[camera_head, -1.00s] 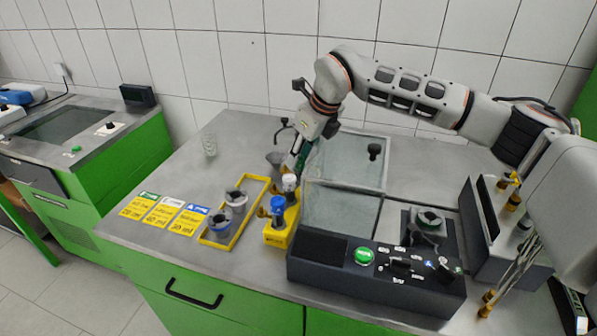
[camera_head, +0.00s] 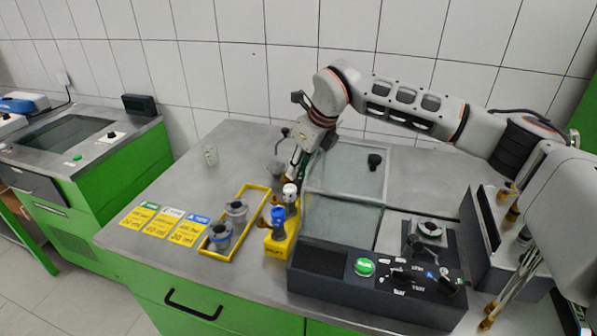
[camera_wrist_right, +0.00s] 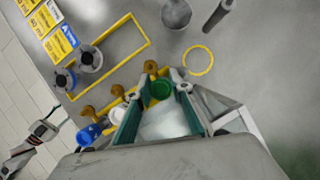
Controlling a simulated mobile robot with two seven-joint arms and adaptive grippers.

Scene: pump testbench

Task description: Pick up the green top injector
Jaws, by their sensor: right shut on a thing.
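My right gripper (camera_head: 296,174) is at the far end of the yellow injector holder (camera_head: 278,250), pointing down. In the right wrist view its jaws (camera_wrist_right: 157,108) are closed around the green top injector (camera_wrist_right: 160,88), which shows a green cap and a brass fitting. In the head view this injector is hidden by the gripper. I cannot tell whether it still sits in the holder. The white top injector (camera_head: 290,193) and the blue top injector (camera_head: 278,215) stand in the holder beside it.
A yellow tray frame (camera_head: 247,232) with two grey cups is left of the holder. The glass-covered basin (camera_head: 345,170) and dark control panel (camera_head: 375,280) are to its right. A metal funnel (camera_wrist_right: 176,14) and a yellow ring (camera_wrist_right: 198,60) are close to the gripper.

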